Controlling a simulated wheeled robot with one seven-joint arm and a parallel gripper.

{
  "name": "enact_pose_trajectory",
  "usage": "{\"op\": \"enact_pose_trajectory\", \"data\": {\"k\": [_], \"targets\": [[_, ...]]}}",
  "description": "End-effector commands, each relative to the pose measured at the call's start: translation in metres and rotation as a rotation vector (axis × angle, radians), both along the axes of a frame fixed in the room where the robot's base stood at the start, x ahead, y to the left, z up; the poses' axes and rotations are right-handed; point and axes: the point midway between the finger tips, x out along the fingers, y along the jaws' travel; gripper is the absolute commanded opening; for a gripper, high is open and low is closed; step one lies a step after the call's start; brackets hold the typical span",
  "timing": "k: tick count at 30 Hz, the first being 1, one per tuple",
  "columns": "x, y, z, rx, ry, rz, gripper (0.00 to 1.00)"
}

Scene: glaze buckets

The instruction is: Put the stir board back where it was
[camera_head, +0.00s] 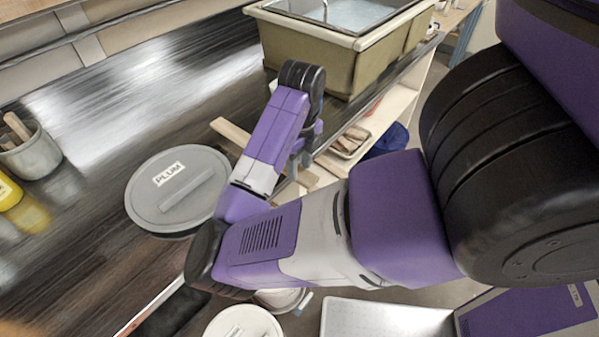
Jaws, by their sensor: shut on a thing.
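The stir board, a flat pale wooden board (232,133), is in the head view near the middle, over the dark counter. It runs from upper left to lower right behind my forearm, which hides its middle. My gripper (297,170) points down at the board's right part, near the counter's right edge. It is shut on the board; the fingertips are partly hidden. I cannot tell whether the board touches the counter. A bucket with a grey lid marked PLUM (178,188) stands left of my arm, its lid on.
A large beige sink tub (345,62) stands at the back. A grey pot with sticks (31,152) and a yellow container (8,192) are at left. White lids (243,323) sit low in front. A shelf tray (350,142) is right of the gripper. The counter's back left is clear.

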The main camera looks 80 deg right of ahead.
Motion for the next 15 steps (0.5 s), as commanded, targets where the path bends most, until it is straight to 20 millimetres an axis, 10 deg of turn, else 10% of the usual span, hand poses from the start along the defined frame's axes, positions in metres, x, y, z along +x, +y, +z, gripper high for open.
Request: {"op": "enact_pose_trajectory", "data": {"k": [15], "targets": [[0.0,0.0,-0.029,0.0,0.0,0.0,0.0]]}}
